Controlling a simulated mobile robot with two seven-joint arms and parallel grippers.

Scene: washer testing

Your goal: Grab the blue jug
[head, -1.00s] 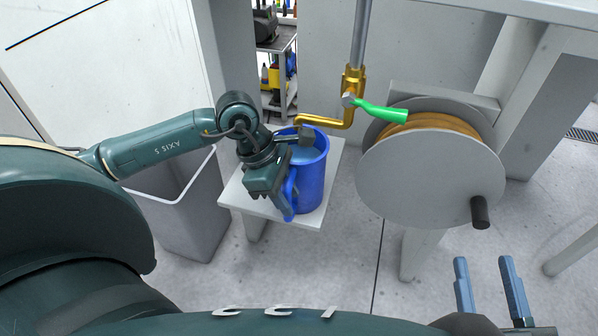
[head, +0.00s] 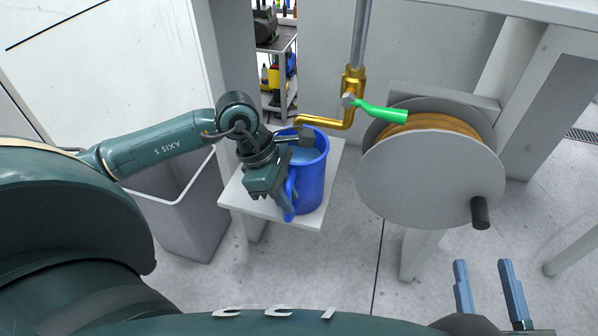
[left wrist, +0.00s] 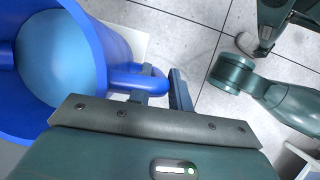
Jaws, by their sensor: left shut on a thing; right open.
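The blue jug (head: 313,180) stands upright on a small white shelf (head: 318,222) under the brass tap (head: 340,118). Light blue liquid shows inside it. My left gripper (head: 287,205) is at the jug's handle, on the jug's left side, and is shut on it. In the left wrist view the jug (left wrist: 105,45) fills the upper left, with its handle (left wrist: 140,80) between the fingers (left wrist: 165,95); part of the handle is hidden by the gripper body. My right gripper (head: 484,285) is open and empty at the lower right, well away from the jug.
A hose reel (head: 425,180) with a crank stands right of the jug. A green tap lever (head: 383,111) sticks out above the reel. A grey bin (head: 190,215) stands left of the shelf, under my left arm. The floor in front is clear.

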